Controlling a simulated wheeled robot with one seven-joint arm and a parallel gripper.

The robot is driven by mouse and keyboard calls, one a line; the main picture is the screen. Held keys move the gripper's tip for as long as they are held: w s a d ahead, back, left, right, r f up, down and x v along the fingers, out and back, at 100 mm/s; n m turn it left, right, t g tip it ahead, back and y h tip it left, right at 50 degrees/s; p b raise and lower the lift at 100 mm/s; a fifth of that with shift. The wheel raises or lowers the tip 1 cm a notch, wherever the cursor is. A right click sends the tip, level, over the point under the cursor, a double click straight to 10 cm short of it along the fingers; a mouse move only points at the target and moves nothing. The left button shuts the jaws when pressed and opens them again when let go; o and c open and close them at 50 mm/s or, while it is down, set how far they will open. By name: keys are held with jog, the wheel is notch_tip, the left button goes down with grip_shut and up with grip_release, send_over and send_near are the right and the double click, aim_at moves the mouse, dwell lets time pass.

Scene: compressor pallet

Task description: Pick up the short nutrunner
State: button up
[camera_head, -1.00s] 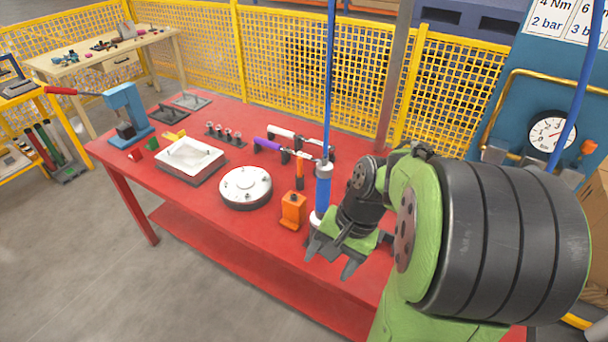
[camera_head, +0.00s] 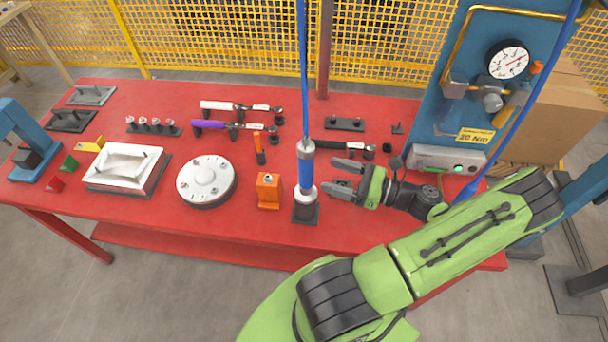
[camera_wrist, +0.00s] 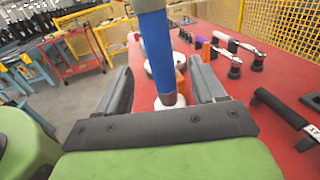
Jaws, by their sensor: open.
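The nutrunner (camera_head: 306,170) is a blue upright cylinder with silver ends. It stands on a small dark base (camera_head: 305,215) near the front edge of the red table, and a blue hose runs up from its top. My gripper (camera_head: 338,180) is open and empty just to its right, with its fingers pointing left at the tool. In the wrist view the blue nutrunner (camera_wrist: 157,50) stands upright in line with the gap between the two dark fingers. In the head view a small gap shows between the fingertips and the tool.
An orange block (camera_head: 269,190) and a round white part (camera_head: 206,180) stand left of the nutrunner. Wrenches with white (camera_head: 220,105), purple (camera_head: 210,125) and black (camera_head: 335,145) handles lie behind. A blue panel with a gauge (camera_head: 508,59) stands at right.

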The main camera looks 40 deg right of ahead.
aim_at(299, 165)
jog(key=x, duration=1)
jog(key=shift+s, duration=0.1)
jog(key=shift+c, duration=0.8)
grip_shut()
